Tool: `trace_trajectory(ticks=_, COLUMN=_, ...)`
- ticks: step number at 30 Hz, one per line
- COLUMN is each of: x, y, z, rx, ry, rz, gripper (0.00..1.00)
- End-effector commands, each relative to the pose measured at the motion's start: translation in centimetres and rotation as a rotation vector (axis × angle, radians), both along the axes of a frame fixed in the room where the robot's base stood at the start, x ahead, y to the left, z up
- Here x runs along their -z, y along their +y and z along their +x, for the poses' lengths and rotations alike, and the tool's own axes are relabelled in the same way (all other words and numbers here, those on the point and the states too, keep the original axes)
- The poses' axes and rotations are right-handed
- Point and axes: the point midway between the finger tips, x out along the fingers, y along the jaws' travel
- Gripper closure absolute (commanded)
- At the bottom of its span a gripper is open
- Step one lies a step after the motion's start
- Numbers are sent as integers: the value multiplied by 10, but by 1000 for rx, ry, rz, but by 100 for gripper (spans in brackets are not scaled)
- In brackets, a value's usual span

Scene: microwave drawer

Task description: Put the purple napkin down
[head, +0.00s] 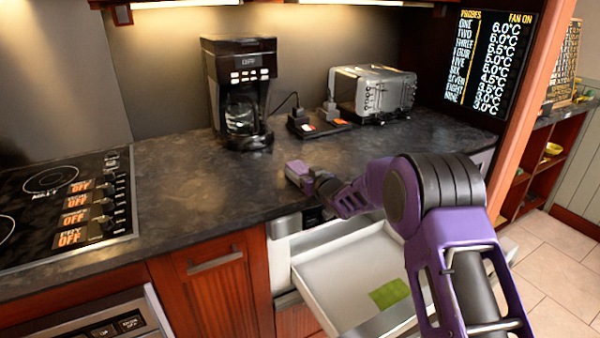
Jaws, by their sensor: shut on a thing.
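My gripper (312,180) is low over the front edge of the dark countertop, above the open drawer (325,262). It is shut on a small purple piece (297,171), which looks like the purple napkin. The piece is at or just above the counter surface; I cannot tell if it touches. My wrist hides part of the grip, and the napkin's colour is close to that of my arm.
The white drawer stands open below the counter, with a flat green piece (389,293) inside. A coffee maker (238,90) and a toaster (372,92) stand at the back. A cooktop (70,205) is at left. The counter left of my gripper is clear.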

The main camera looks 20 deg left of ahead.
Motion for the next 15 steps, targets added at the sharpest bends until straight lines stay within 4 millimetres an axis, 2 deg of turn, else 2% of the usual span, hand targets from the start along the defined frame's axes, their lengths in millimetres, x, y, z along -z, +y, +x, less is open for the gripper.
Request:
trace_trajectory(ticks=9, x=4, y=0, z=0, rx=0, ry=-1, rz=1, gripper=94)
trace_trajectory(ticks=10, x=2, y=0, z=0, rx=0, ry=-1, rz=0, gripper=27)
trace_trajectory(ticks=14, x=2, y=0, z=0, rx=0, ry=-1, rz=-1, gripper=3)
trace_trajectory(ticks=15, x=2, y=0, z=0, rx=0, ry=-1, rz=-1, gripper=2)
